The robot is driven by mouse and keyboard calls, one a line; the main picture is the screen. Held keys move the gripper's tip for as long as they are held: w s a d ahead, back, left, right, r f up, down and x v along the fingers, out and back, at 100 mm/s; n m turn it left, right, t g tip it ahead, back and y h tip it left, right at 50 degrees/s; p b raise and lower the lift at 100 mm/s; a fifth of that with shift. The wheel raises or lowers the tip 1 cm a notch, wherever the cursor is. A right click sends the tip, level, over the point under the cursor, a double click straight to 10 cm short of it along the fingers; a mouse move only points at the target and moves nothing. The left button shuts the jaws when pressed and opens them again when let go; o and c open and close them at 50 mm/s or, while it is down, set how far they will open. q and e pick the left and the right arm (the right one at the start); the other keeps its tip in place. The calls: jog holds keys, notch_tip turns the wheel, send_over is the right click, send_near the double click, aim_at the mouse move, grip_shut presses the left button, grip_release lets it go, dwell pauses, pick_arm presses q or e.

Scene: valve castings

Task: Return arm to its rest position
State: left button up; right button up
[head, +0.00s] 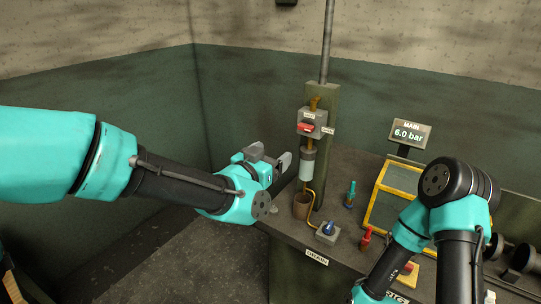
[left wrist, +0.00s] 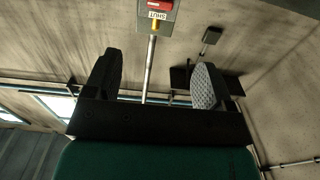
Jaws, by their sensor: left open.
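My left arm comes in from the left in the head view. Its gripper (head: 268,158) is open and empty, to the left of the post with the red-handled valve (head: 306,127). In the left wrist view the two fingers of the left gripper (left wrist: 154,78) stand wide apart with nothing between them. Past them the red valve handle (left wrist: 160,3) with a label under it shows at the top edge. My right arm is folded at the lower right of the head view; its gripper is not visible.
A gauge sign (head: 409,134) reads 6.0 bar. The floor left of the bench is clear.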

pick_arm(q)
jog(key=a+f+n+g+y, duration=0.15)
jog(key=a+f, duration=0.25)
jog(key=f, duration=0.6)
jog(key=a+f+n+g+y, duration=0.1)
jog(key=a+f+g+y, duration=0.15)
jog(key=f, duration=0.75)
jog(key=a+f+n+g+y, duration=0.15)
jog(key=a+f, duration=0.25)
jog(key=f, duration=0.6)
jog(key=s+a+f+n+g, duration=0.2)
jog(key=s+a+f+g, duration=0.2)
jog(key=s+f, duration=0.5)
jog(key=s+a+f+n+g, duration=0.2)
jog(key=s+a+f+g, duration=0.3)
jog(key=s+f, duration=0.5)
notch_tip(320, 180, down, 3)
jog(key=shift+s+a+r, duration=0.2)
jog(key=shift+a, duration=0.25)
